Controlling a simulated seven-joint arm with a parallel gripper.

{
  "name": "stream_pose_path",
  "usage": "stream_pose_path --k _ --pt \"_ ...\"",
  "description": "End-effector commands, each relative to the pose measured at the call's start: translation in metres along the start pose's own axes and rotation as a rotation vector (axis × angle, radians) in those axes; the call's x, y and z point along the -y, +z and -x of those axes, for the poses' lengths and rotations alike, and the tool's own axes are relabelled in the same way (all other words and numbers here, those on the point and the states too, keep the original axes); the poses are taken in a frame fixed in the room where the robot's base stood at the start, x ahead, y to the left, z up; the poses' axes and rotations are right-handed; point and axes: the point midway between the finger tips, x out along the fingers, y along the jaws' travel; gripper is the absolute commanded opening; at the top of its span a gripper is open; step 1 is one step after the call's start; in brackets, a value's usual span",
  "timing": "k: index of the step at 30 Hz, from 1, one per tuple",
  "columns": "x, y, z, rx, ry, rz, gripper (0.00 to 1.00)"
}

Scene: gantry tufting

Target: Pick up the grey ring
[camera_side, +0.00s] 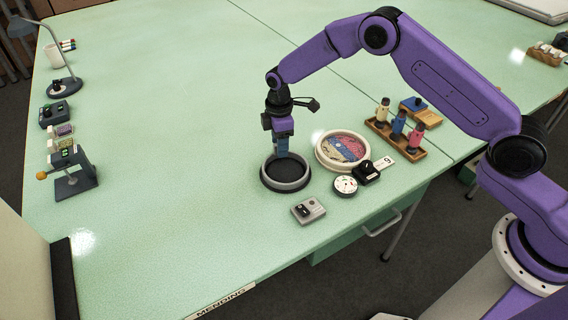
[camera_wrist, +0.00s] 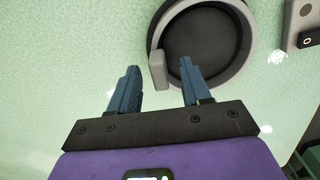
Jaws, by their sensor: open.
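The grey ring (camera_side: 286,188) lies on the green table near the front, with a dark round inside. In the wrist view the ring (camera_wrist: 250,45) fills the top right, and a small grey upright tab (camera_wrist: 158,70) stands on its near left rim. My gripper (camera_side: 283,152) is over the back part of the ring, pointing down. In the wrist view my gripper (camera_wrist: 160,66) is open and empty, its two blue fingers apart, with the tab appearing between their tips. I cannot tell the exact height of the fingertips above the tab.
A cream round frame (camera_side: 320,155) with a coloured picture stands right of the ring, beside a white dial (camera_side: 345,185) and a black block (camera_side: 367,172). A grey switch box (camera_side: 308,210) lies in front. A wooden rack (camera_side: 408,151) holds three figures. Free table lies left.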

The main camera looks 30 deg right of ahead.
Motion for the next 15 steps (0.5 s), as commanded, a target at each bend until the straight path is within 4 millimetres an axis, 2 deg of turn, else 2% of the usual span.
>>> stream_pose_path --k 3,11,14,15 --pt "-0.0005 0.0002 -0.0099 -0.001 0.001 -0.001 0.48" --pt "-0.0004 0.0001 -0.0116 -0.001 0.001 0.0 0.48" --pt "-0.0004 0.0001 -0.0116 -0.001 0.001 0.0 0.19" --pt "-0.0004 0.0001 -0.0115 -0.001 0.001 0.0 0.06"
